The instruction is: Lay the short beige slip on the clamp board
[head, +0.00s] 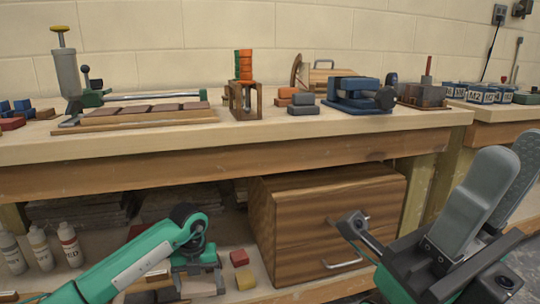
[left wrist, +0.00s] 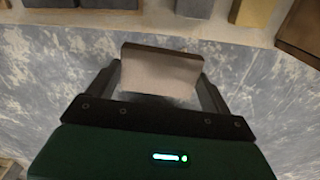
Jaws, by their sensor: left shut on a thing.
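A beige slip (left wrist: 160,72) sits between the fingers of my left gripper (left wrist: 158,88) in the left wrist view, its broad face towards the camera. My left gripper (head: 197,284) reaches low over the lower shelf in the head view and is shut on the slip. I cannot make out the slip clearly there. The clamp board (head: 130,122), with a green clamp bar and several brown slips lying in a row, is on the bench top at the left, above and behind my left gripper. My right gripper (head: 508,160) is raised at the right, open and empty.
A wooden drawer box (head: 335,190) stands on the lower shelf, right of my left gripper. Several bottles (head: 69,245) stand at left. The bench edge (head: 200,155) overhangs the shelf. A blue vise (head: 358,95) is on top.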

